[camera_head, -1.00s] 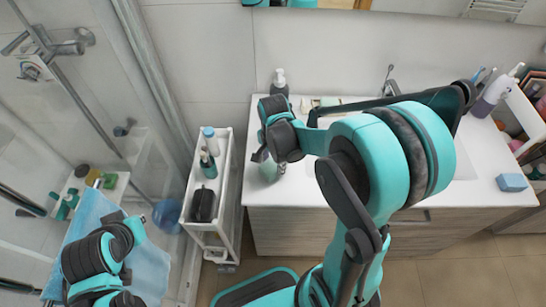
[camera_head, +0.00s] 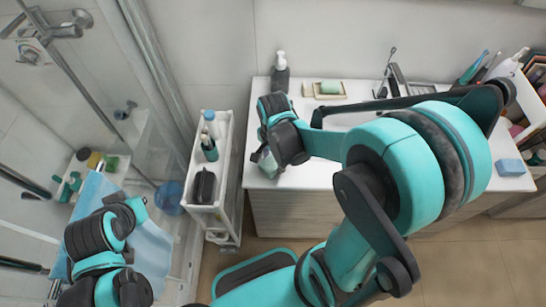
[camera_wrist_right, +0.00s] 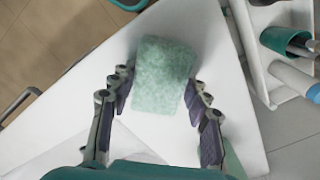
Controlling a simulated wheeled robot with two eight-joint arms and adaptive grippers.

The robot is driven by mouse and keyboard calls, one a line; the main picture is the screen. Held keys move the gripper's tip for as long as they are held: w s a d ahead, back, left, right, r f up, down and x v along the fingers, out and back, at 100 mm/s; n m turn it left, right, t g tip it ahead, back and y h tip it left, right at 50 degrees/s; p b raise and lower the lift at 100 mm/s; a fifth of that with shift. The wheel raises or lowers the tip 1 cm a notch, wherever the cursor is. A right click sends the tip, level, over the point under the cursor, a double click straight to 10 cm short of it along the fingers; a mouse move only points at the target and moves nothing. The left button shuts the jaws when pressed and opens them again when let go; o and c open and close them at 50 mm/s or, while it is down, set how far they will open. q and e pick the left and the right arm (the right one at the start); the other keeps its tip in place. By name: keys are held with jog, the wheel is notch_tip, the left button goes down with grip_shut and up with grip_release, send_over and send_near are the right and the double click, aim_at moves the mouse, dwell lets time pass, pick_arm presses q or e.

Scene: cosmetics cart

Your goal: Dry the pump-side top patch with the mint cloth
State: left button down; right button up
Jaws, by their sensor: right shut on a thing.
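The mint cloth (camera_wrist_right: 163,75) is a folded pale green pad between the two fingers of my right gripper (camera_wrist_right: 160,92), which is shut on it. In the head view the cloth (camera_head: 267,161) shows partly below my right gripper (camera_head: 262,150), over the left front part of the white countertop (camera_head: 310,178). I cannot tell whether it touches the top. The grey pump bottle (camera_head: 280,76) stands at the counter's back left, behind the gripper. No wet patch can be made out. My left gripper (camera_head: 139,208) is over a light blue towel; its fingers are unclear.
A white cart (camera_head: 228,180) with bottles and a black case stands just left of the counter. A soap dish (camera_head: 325,95) sits at the back. A blue sponge (camera_head: 510,167) lies at the right. My right arm covers much of the sink area.

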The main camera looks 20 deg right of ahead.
notch_tip(320, 180, up, 6)
jog(key=p, duration=0.5)
jog(key=shift+r, duration=0.25)
jog(key=shift+f, duration=0.1)
